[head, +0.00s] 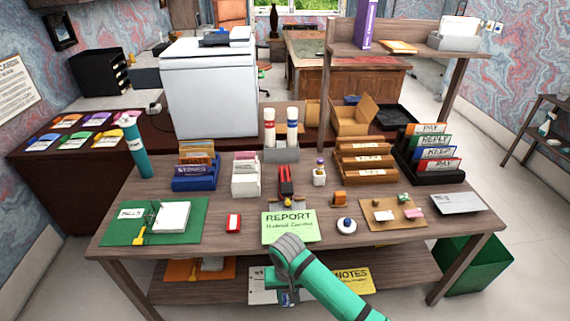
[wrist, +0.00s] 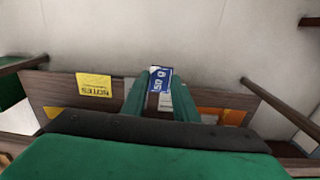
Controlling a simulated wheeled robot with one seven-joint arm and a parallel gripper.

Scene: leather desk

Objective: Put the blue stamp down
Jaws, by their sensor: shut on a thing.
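My gripper (wrist: 161,82) is shut on the blue stamp (wrist: 159,73), a small blue block with white marks held between its green fingertips in the wrist view. In the head view my gripper (head: 288,290) hangs in front of the desk's front edge, partly hidden by my arm. A small dark blue part of the stamp (head: 289,298) seems to show below it, over the lower shelf (head: 218,292). The stamp is in the air as far as I can tell; its underside is hidden.
A green REPORT sheet (head: 289,228) lies at the desktop's front middle. A yellow NOTES sheet (head: 354,280) lies on the shelf. A green bin (head: 470,265) stands at right.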

